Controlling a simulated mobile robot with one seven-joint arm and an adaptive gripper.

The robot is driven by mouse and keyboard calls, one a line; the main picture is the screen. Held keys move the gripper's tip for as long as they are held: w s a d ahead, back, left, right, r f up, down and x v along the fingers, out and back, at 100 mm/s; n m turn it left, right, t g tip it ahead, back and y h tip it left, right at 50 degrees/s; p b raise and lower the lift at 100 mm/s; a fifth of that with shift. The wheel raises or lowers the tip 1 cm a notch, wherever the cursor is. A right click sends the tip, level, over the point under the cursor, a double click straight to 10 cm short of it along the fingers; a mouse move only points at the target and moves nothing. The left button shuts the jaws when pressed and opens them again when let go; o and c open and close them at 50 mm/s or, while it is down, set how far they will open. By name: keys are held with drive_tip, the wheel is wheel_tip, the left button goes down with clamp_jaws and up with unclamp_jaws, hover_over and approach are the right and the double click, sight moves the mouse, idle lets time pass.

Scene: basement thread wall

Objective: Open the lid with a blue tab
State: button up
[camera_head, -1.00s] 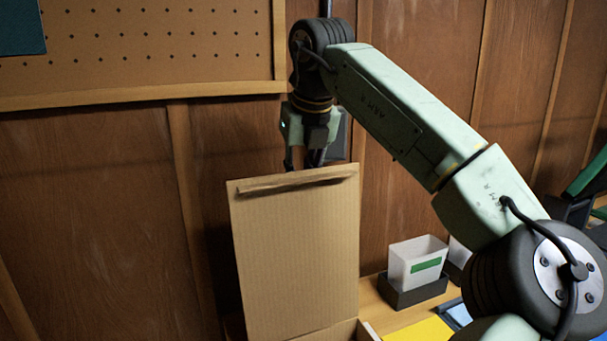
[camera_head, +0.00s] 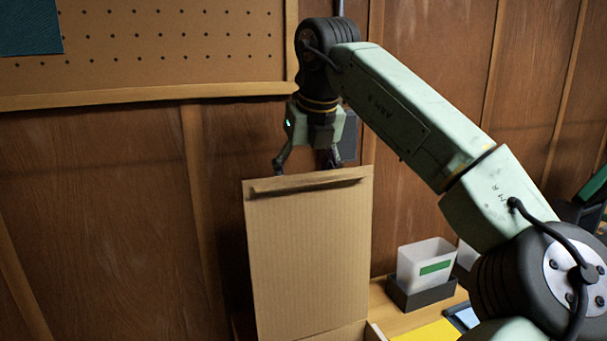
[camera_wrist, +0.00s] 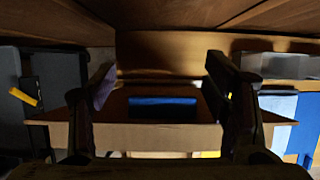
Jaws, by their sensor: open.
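A cardboard lid (camera_head: 308,255) stands upright in the head view, raised from a box whose upper part shows at the bottom edge. A folded lip runs along its top. My gripper (camera_head: 306,168) is open at the lid's top edge, its fingers spread and their tips partly hidden by the cardboard. In the wrist view my gripper (camera_wrist: 160,88) frames a blue rectangle (camera_wrist: 162,107) between its fingers, beyond a cardboard edge (camera_wrist: 150,137). I cannot tell whether this blue piece is the tab. No blue tab shows on the lid's face in the head view.
A white bin with a green label (camera_head: 424,262) sits in a dark holder on the wooden shelf, right of the lid. A yellow sheet (camera_head: 428,332) lies in front of it. A wood-panelled wall and pegboard (camera_head: 150,45) stand behind. Left of the lid is free.

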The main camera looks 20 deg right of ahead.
drive_tip(key=shift+d, duration=0.1)
wheel_tip(320, 180, up, 10)
idle(0.6)
